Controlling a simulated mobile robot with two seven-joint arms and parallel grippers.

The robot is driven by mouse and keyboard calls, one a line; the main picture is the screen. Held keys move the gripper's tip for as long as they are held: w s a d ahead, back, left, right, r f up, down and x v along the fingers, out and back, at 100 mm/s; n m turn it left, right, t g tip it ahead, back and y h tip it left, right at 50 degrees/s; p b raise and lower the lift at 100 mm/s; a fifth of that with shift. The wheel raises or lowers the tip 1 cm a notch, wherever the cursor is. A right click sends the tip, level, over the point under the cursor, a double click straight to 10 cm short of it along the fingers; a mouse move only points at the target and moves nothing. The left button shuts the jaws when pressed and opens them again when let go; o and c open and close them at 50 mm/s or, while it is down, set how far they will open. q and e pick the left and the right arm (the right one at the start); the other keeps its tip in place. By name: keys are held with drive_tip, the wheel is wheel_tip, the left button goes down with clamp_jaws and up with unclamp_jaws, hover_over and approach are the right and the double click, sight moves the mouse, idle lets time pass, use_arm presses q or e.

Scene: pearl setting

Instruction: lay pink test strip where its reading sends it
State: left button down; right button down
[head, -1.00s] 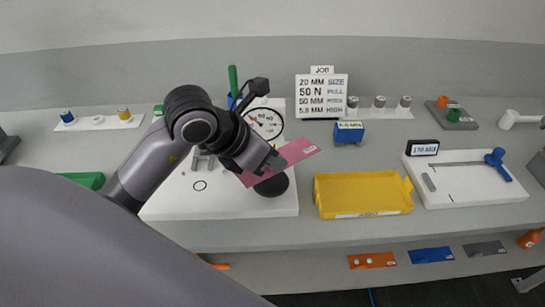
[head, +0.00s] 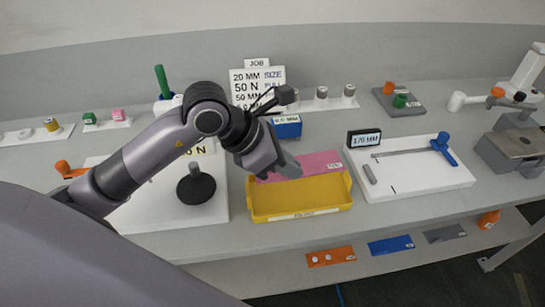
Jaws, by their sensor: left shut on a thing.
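The pink test strip (head: 322,162) is in my left gripper (head: 290,168), which is shut on its left part. The strip lies flat-looking over the back part of the yellow tray (head: 300,213); I cannot tell whether it touches the tray. The JOB sign (head: 257,87) stands behind, with lines of size, pull and width partly covered by my arm. A small black display (head: 364,138) reads about 170 MM beside a white board (head: 415,180) with a blue-handled slide. My right gripper is not in view.
A blue box (head: 287,128) stands behind the yellow tray. A black round stand (head: 196,186) is on the white base left of the tray. Orange, blue and grey labelled plates (head: 391,245) lie on the lower shelf. Grey bench is bare in front of the tray.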

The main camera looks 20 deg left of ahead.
use_arm(q)
drive_tip(key=shift+d+f, duration=0.15)
drive_tip(key=shift+d, duration=0.05)
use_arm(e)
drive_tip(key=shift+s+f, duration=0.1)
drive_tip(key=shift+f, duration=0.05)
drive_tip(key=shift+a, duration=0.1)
